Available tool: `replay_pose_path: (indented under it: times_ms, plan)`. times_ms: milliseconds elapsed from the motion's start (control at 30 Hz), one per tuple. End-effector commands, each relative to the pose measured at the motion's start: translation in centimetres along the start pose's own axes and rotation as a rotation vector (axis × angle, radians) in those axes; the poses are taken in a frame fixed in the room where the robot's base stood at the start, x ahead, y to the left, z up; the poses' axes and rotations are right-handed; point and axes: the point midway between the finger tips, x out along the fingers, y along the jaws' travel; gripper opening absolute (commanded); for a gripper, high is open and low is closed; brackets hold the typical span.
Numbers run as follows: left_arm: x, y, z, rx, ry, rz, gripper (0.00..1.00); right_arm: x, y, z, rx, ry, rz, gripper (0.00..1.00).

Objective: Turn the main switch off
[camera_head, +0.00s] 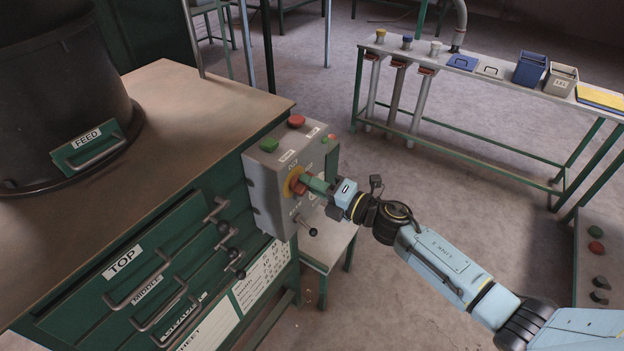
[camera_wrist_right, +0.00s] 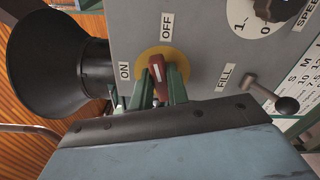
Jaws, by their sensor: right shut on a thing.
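The main switch is a red-brown handle on a yellow disc (camera_head: 291,181) on the front of the grey control box. In the right wrist view the handle (camera_wrist_right: 157,72) bears a white mark and lies roughly up and down. The OFF label (camera_wrist_right: 167,26) is above it and the ON label (camera_wrist_right: 124,71) is to its left. My right gripper (camera_head: 308,184) is shut on the handle, with a green finger on each side of it in the right wrist view (camera_wrist_right: 158,88). The fingers partly hide the handle and disc. My left gripper is out of view.
The grey control box (camera_head: 262,205) also carries a green button (camera_head: 268,145), a red button (camera_head: 296,121) and a FILL lever (camera_wrist_right: 272,95). It stands against a wooden-topped cabinet (camera_head: 190,110) with handled drawers. A long bench (camera_head: 500,85) stands beyond open floor.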

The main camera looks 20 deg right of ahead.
Motion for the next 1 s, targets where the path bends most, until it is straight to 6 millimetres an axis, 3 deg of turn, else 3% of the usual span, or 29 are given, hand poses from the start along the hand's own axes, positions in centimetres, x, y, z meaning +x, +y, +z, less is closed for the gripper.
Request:
replay_pose_path:
  times_ms: [400, 1000]
  plan:
    - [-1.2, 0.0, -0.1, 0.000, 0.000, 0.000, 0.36, 0.0, -0.3, 0.0, 0.256, 0.000, 0.000, 0.00]
    - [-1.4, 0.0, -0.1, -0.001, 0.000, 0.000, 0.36, 0.0, -0.4, 0.0, 0.326, 0.000, 0.001, 0.00]
